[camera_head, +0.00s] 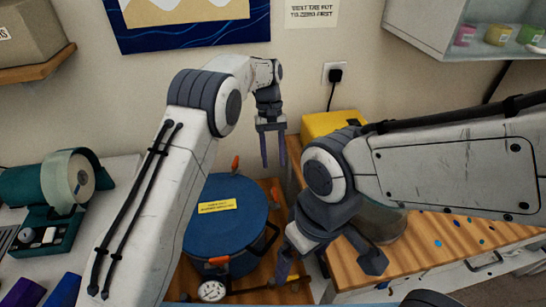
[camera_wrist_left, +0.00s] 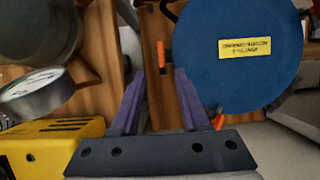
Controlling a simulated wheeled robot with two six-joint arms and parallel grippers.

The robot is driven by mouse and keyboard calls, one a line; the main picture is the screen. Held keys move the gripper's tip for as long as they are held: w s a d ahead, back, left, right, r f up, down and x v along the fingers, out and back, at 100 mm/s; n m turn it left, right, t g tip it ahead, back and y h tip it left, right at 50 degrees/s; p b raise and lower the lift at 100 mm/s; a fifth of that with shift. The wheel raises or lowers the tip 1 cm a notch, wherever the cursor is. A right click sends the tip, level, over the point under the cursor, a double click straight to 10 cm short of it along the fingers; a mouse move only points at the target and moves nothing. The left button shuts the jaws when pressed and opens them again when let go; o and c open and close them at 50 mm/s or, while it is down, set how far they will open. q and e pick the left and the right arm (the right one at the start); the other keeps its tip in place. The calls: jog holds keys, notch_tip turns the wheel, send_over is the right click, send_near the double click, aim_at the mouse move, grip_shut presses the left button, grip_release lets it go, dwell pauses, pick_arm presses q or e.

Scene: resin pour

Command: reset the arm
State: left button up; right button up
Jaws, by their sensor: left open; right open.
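My left gripper (camera_head: 274,168) hangs high near the wall, fingers pointing down, behind and right of the blue-lidded pot (camera_head: 240,217). Its purple fingers are apart with nothing between them, as the left wrist view (camera_wrist_left: 160,76) also shows. My right gripper (camera_head: 328,268) is lower, to the right of the pot, with its jaws spread wide and no object visible between them. The pot has a yellow label (camera_head: 217,205) on its lid and orange clamps (camera_head: 235,163) at its rim. It also shows in the wrist view (camera_wrist_left: 225,75).
A yellow box (camera_head: 322,122) stands at the back. A dark grey round container (camera_head: 384,229) is partly hidden behind my right arm on the wooden worktop (camera_head: 440,246). A round gauge (camera_head: 212,290) is in front of the pot. A teal tape dispenser (camera_head: 50,190) stands left. A shelf (camera_head: 425,30) hangs upper right.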

pick_arm(q)
jog(key=shift+w+r, duration=0.15)
jog(key=shift+r, duration=0.3)
